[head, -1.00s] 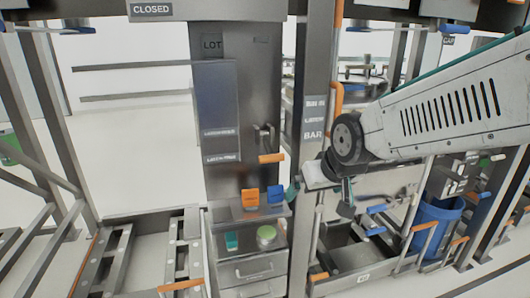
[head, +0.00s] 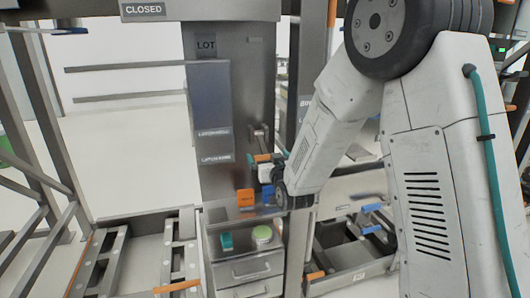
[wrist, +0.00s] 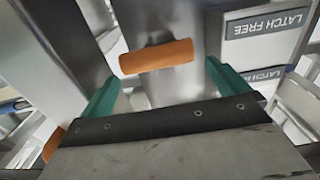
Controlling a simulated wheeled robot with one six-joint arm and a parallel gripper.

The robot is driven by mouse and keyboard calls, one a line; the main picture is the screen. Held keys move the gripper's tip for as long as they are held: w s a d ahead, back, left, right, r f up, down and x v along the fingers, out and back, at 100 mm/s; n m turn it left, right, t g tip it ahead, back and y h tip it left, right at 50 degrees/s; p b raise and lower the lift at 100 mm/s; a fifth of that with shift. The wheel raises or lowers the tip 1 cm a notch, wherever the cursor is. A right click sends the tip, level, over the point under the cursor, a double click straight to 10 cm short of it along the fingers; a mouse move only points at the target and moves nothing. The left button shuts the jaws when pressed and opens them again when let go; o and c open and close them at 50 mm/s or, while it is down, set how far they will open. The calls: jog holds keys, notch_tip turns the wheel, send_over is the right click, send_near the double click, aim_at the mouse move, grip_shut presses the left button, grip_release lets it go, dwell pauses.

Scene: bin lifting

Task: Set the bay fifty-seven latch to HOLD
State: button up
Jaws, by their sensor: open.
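The latch's orange handle (head: 262,157) is on the dark post, under a steel lever. My gripper (head: 268,172) is close to it and partly hides it in the head view. In the wrist view my gripper (wrist: 160,77) is open, with one teal finger on each side of the orange handle (wrist: 157,57). The handle lies just beyond the fingertips, and I see no contact. A LATCH FREE label (wrist: 268,24) appears upside down at the upper right there, with a second label partly visible. In the head view, two small labels (head: 215,157) on the post are too blurred to read surely.
An orange block (head: 246,198) and a blue block stand on the drawer unit (head: 250,268) below my gripper. A teal item and a green round item lie on its top. A metal frame (head: 345,245) stands to the right.

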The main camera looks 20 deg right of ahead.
aim_at(265, 152)
jog(key=w, duration=0.5)
